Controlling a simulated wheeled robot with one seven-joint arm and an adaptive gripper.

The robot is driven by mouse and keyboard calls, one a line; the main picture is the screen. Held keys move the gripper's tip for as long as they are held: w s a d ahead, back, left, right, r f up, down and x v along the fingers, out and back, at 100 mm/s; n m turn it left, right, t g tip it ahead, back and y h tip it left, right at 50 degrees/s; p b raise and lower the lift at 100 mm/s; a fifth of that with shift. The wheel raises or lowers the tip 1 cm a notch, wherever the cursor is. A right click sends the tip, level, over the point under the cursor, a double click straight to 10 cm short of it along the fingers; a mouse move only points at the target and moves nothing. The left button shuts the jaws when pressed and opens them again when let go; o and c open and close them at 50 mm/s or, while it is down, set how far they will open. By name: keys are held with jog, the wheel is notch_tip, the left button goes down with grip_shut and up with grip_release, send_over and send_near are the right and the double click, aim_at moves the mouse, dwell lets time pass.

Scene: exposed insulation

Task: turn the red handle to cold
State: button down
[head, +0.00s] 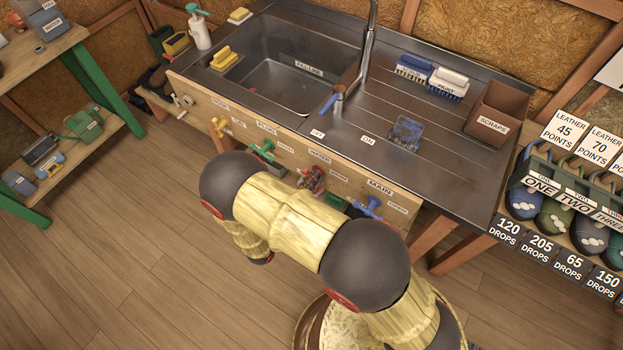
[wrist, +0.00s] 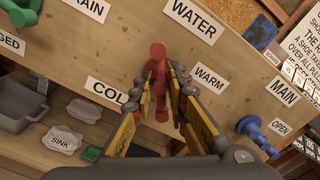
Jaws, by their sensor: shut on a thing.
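The red handle (wrist: 158,52) sits on the wooden front panel below the WATER label (wrist: 194,19). It stands roughly upright in the wrist view, between the COLD label (wrist: 107,93) on its left and the WARM label (wrist: 210,78) on its right. My gripper (wrist: 163,85) is shut on the red handle, one finger on each side. The last letter of COLD is partly hidden by a finger. In the head view the red handle (head: 314,178) shows small at the panel, largely hidden by the gripper.
A blue handle (wrist: 257,137) by the OPEN label is right of my gripper. A green handle (head: 262,150) and a yellow handle (head: 220,127) are farther left on the panel. The steel sink counter (head: 300,150) overhangs above. Wooden floor (head: 130,220) is open at left.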

jog(key=m, duration=0.6)
jog(key=shift+f+m, duration=0.1)
jog(key=shift+m, duration=0.2)
jog(key=shift+s+d, duration=0.1)
dwell(0.4)
jog(key=c, duration=1.9)
grip_release()
jog(key=shift+o, duration=0.3)
jog(key=shift+s+f, duration=0.1)
jog(key=shift+s, duration=0.1)
jog(key=v, duration=1.1)
jog(key=shift+a, duration=0.55)
